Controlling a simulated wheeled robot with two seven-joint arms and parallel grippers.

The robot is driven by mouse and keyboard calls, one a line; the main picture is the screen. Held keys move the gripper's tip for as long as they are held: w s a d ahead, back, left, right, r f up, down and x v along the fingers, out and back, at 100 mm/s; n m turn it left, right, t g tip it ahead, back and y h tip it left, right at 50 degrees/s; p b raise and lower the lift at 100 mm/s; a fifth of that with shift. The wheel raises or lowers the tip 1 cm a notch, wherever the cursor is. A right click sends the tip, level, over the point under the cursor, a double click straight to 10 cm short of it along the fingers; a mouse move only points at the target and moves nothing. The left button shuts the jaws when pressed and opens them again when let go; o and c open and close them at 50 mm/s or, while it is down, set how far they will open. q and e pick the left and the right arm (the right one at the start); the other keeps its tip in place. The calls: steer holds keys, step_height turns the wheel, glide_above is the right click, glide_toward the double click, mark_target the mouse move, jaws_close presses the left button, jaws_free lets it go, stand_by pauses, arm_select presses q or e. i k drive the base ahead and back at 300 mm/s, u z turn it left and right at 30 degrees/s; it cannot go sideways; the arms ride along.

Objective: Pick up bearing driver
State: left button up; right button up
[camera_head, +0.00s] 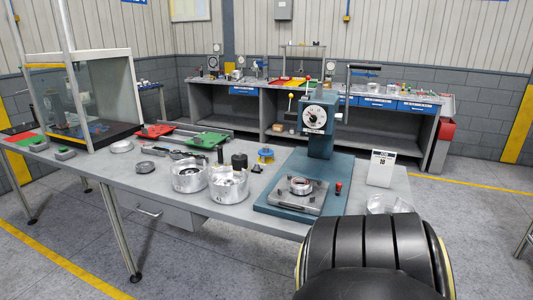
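I cannot tell for sure which piece is the bearing driver. A short black cylinder (239,161) stands upright on the grey workbench (130,178), behind the metal housings. A thinner black upright piece (220,154) stands left of it. A blue and yellow spool-like part (265,155) stands to its right. A large black rounded part of my own arm fills the lower right and hides the bench's near right corner. Neither gripper shows in this view.
Two silver round housings (189,176) stand at the bench's front middle. A teal press (321,130) with a dial stands right of them, with a ring on its plate. A white calendar card (381,168) stands at the right. A glass-sided cabinet (90,95) stands left.

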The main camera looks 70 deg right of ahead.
mark_target(221, 162)
steer(key=z, duration=1)
steer(key=i, duration=0.9)
steer(key=z, duration=0.9)
